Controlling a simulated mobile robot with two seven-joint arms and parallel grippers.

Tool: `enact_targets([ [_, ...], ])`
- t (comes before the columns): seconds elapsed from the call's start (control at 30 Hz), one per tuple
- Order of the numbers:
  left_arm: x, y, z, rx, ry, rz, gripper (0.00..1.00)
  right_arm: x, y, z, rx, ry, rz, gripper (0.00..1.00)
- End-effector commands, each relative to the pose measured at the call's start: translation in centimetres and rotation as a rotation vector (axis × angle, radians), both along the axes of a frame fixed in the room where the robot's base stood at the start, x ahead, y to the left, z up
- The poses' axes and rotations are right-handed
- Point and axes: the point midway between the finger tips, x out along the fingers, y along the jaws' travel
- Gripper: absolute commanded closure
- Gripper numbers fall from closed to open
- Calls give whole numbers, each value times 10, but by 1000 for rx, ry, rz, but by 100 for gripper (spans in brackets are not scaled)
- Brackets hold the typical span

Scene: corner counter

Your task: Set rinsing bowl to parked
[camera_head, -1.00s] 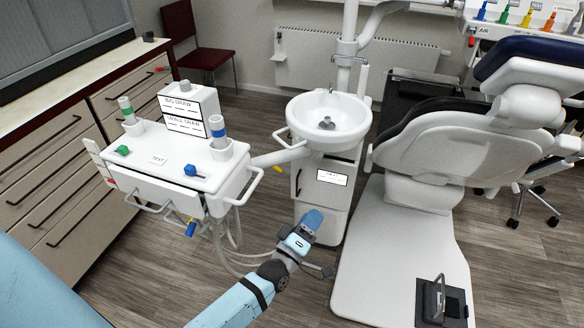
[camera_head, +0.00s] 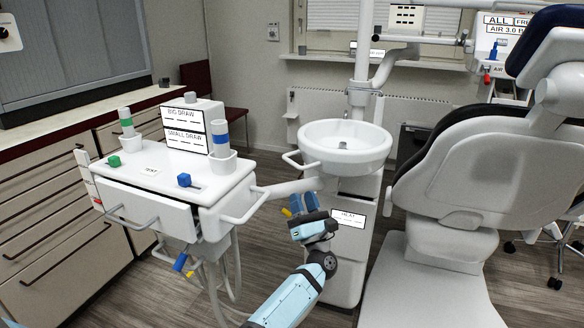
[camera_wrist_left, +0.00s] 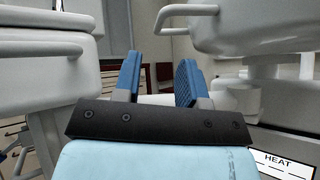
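The white rinsing bowl (camera_head: 344,146) sits on its white column in the head view, with a grey drain piece inside. A white loop handle (camera_head: 300,158) sticks out from its left side. In the left wrist view the bowl's underside (camera_wrist_left: 250,28) and the handle (camera_wrist_left: 186,14) show at the upper right. My left gripper (camera_head: 303,205) is below and left of the bowl, in front of the column. Its blue fingers (camera_wrist_left: 158,80) stand apart with nothing between them, below and left of the handle. My right gripper is not seen.
A white cart (camera_head: 170,175) with cups and coloured knobs stands on the left. A white arm (camera_head: 287,188) joins it to the column. The dental chair (camera_head: 450,180) stands close on the right. A HEAT label (camera_head: 348,219) is on the column.

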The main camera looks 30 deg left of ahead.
Motion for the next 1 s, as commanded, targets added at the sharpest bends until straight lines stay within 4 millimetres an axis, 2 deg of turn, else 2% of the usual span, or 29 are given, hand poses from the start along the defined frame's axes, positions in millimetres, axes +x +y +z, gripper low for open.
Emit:
enact_targets([
  [0.3,28,41,47,3,-1,1,62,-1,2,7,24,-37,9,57],
  [0.5,39,57,66,3,0,1,62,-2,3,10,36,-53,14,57],
  [0.93,43,64,73,2,3,-1,62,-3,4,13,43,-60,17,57],
  [0.97,43,64,73,2,3,-1,66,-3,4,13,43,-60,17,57],
  [1.0,43,64,73,2,3,-1,76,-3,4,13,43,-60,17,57],
])
